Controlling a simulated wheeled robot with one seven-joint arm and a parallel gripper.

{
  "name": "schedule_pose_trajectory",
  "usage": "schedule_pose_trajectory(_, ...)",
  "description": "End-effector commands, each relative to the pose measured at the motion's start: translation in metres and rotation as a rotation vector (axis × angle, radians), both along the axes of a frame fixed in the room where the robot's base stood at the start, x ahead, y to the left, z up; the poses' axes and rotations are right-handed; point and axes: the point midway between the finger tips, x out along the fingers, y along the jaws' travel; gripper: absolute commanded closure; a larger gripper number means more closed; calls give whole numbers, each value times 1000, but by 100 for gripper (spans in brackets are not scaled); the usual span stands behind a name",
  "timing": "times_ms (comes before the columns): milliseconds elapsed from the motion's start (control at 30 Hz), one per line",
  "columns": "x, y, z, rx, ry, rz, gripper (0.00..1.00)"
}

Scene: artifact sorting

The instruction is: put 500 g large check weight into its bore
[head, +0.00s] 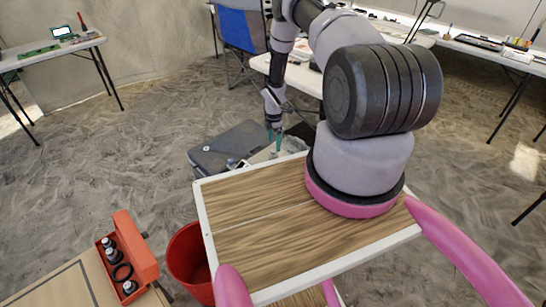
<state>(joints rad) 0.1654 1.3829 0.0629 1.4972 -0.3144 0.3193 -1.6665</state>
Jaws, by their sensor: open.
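My gripper (275,141) is small in the head view, beyond the far edge of my wooden deck. Its two teal fingers point down and are apart, and I see nothing held between them. It is over a pale, cluttered patch beside a grey case (232,146). Small light and dark items lie there, too small to tell apart. I cannot make out the 500 g large check weight or its bore for certain.
A red bucket (187,262) stands between the orange box's table (60,290) and my deck. A blue folding chair (241,33) stands behind my arm. White tables stand at the back left (80,43) and back right (480,50). The floor on the left is clear.

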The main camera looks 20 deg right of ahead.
Motion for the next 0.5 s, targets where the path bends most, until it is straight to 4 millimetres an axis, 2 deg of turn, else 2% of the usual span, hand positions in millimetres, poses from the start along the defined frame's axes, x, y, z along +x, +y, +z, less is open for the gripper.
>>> schedule_pose_trajectory(100, -1, 0, -18, 0, 1, -1, 11)
schedule_pose_trajectory(333, -2, 2, -36, 0, 1, -1, 11)
schedule_pose_trajectory(500, -5, 5, -62, -1, 2, -3, 11)
